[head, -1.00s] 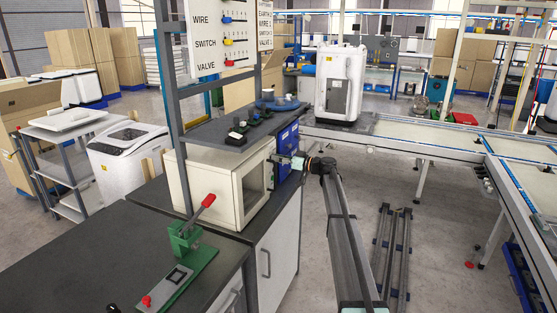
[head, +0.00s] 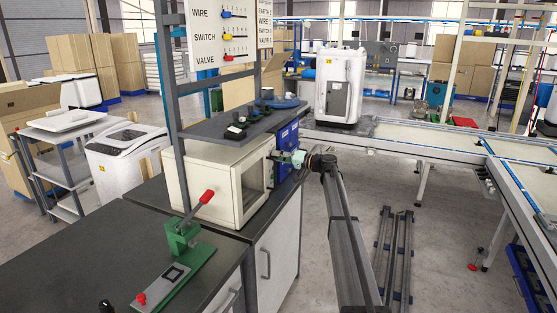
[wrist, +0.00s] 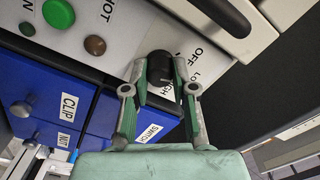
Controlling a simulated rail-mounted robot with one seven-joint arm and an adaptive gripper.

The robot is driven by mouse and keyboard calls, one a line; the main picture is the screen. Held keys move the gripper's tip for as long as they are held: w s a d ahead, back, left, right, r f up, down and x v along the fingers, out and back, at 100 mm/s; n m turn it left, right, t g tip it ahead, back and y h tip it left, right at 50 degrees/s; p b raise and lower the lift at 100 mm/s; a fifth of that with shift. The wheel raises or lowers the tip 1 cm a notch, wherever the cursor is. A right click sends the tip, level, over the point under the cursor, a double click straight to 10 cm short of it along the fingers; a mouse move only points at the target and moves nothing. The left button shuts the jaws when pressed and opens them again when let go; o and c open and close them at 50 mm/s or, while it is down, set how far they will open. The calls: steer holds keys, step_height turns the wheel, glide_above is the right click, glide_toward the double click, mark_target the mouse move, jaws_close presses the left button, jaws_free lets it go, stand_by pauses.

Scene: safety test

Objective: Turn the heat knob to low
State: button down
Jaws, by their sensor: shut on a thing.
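The heat knob (wrist: 160,66) is a dark round knob on a light grey panel (wrist: 120,48) in the wrist view. Printed labels OFF, LO and part of HIGH sit around it, partly covered by my fingers. My gripper (wrist: 164,84) has one finger on each side of the knob and is shut on it. Which label the knob points to is hard to tell. In the head view my gripper (head: 291,158) reaches the right end of the cream box with a glass door (head: 222,187); the knob is hidden there.
Beside the knob are a green button (wrist: 58,13) and a brown one (wrist: 95,45). Blue drawers (wrist: 55,92) labelled CLIP, NUT and SWITCH lie below the panel. A green lever press (head: 182,237) stands on the dark bench.

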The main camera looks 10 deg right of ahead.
steer(key=shift+w+m, duration=0.1)
steer(key=shift+m, duration=1.6)
steer(key=c, duration=0.9)
jaws_free()
steer(key=shift+c, duration=0.2)
steer(key=v, duration=1.2)
